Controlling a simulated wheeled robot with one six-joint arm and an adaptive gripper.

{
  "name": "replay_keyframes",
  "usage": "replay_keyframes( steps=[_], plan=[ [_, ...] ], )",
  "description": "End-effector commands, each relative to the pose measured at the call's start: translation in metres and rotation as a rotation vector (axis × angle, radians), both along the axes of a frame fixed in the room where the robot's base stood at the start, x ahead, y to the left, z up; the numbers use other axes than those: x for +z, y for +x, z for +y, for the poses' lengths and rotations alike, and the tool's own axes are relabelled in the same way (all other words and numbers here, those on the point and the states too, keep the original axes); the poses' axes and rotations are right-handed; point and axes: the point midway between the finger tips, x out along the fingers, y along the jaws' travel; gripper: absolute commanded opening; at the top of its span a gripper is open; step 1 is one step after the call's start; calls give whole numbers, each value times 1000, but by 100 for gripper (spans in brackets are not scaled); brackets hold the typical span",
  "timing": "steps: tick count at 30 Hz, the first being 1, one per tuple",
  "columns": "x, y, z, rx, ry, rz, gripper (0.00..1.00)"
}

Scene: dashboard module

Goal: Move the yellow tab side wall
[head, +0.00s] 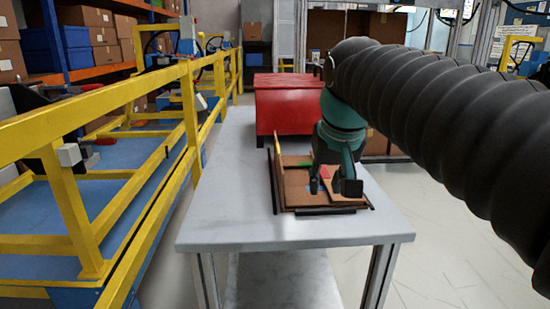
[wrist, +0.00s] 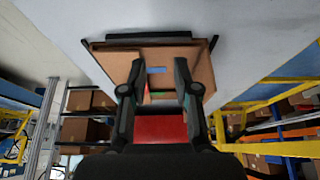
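The dashboard module (head: 300,200) is a shallow brown box with dark edge strips, lying on the grey table. An upright wall with a yellow edge (head: 278,150) stands along its left side in the head view. The module also shows in the wrist view (wrist: 112,62), where I cannot make out the yellow tab. My gripper (head: 331,186) points down over the right part of the module, to the right of the yellow-edged wall. In the wrist view, its two fingers (wrist: 158,68) are apart with nothing held between them. Small blue, green and red patches show inside the module.
A red box (head: 285,100) stands behind the module on the table (head: 235,185); it also shows in the wrist view (wrist: 160,128). The table is clear to the left and front. A yellow railing (head: 130,95) runs along the left of the table.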

Motion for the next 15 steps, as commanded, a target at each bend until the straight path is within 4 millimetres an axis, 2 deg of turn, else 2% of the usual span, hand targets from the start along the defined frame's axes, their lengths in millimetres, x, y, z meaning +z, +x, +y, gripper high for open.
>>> replay_keyframes(
  steps=[1, 6, 12, 15],
  plan=[
    [12, 18, 6, 2, 0, 5, 30],
    [47, 66, 25, 0, -3, 20, 30],
    [75, 114, 51, -4, -3, 36, 30],
    [82, 131, 61, -9, -2, 42, 30]
  ],
)
